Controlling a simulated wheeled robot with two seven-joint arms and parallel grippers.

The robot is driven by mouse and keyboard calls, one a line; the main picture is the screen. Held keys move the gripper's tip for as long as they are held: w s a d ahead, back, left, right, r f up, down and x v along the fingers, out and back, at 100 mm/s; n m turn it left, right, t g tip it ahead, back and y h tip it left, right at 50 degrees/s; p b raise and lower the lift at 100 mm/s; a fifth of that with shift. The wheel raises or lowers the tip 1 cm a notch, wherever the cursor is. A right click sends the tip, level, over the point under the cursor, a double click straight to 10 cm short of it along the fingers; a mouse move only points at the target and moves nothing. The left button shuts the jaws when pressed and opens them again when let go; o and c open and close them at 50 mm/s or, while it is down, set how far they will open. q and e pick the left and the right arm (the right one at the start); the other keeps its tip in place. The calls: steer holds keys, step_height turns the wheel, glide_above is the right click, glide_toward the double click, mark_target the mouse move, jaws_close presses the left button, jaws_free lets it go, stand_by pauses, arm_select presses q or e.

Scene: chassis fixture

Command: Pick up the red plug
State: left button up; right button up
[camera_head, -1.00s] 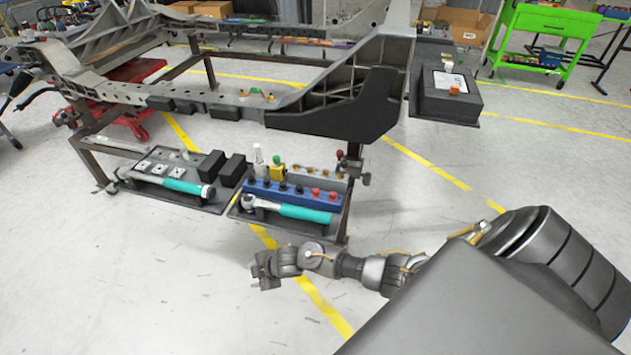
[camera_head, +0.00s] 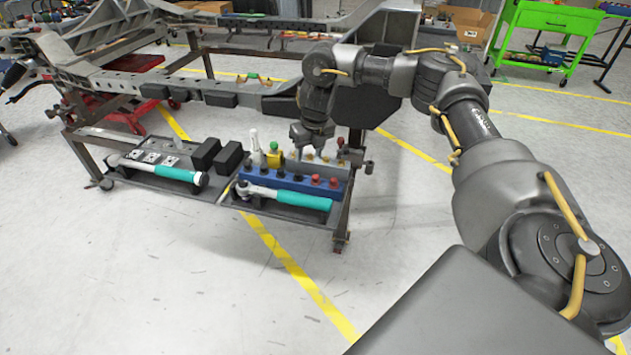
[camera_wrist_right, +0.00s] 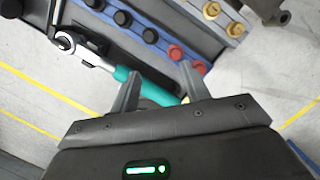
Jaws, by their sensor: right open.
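Two red plugs stand in the blue rack (camera_head: 270,180), at the right end of its front row. One red plug (camera_head: 315,178) is a little left of the other red plug (camera_head: 333,182). In the right wrist view they are the red plug (camera_wrist_right: 175,51) and the red plug (camera_wrist_right: 198,67), just beyond the fingertips. My right gripper (camera_head: 312,146) is above the rack, pointing down, and seems apart from the plugs. Its open, empty fingers also show in the right wrist view (camera_wrist_right: 161,75). My left gripper is not in view.
Black plugs (camera_wrist_right: 122,18) share the red plugs' row, and gold plugs (camera_wrist_right: 235,29) stand behind. A teal-handled ratchet (camera_head: 300,199) lies in front of the rack. A yellow piece (camera_head: 274,155) stands beside the rack.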

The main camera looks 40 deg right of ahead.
steer(key=s+d+r+g, duration=0.1)
steer(key=s+d, duration=0.1)
steer(key=d, duration=0.1)
glide_above(316, 176)
steer(key=shift+s+f+b, duration=0.25)
steer(key=shift+f, duration=1.15)
steer(key=shift+s+f+b, duration=0.2)
steer(key=shift+f, duration=1.2)
steer(key=f, duration=0.3)
steer(key=shift+w+f+b, duration=0.3)
steer(key=shift+f+b, duration=0.05)
steer(key=shift+b, duration=0.05)
steer(key=shift+w+f, duration=0.1)
steer(key=shift+f, duration=0.45)
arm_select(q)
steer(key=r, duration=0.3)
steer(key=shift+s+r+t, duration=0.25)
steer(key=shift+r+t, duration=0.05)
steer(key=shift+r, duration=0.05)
arm_select(e)
steer(key=shift+c, duration=0.5)
jaws_close()
